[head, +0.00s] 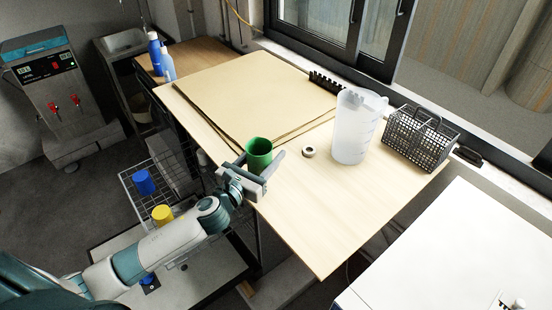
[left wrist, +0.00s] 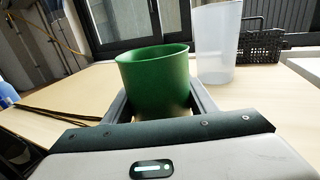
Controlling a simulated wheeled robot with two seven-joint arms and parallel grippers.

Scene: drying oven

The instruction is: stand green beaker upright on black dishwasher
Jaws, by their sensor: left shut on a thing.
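The green beaker (head: 258,152) is upright with its open mouth up, at the front edge of the wooden worktop (head: 310,225). My left gripper (head: 262,170) is shut on it, with one finger on each side. In the left wrist view the green beaker (left wrist: 155,80) stands between the fingers. Its base is hidden, and I cannot tell whether it touches the wood. Under the worktop, what looks like the black dishwasher has its door (head: 205,290) folded down and a wire rack (head: 135,187) pulled out. My right gripper is not seen.
A blue beaker (head: 144,182) and a yellow beaker (head: 162,214) are in the rack. On the worktop are a clear jug (head: 352,130), a tape roll (head: 309,152), a black basket (head: 420,140) and flat brown sheets (head: 255,95). The front right of the worktop is clear.

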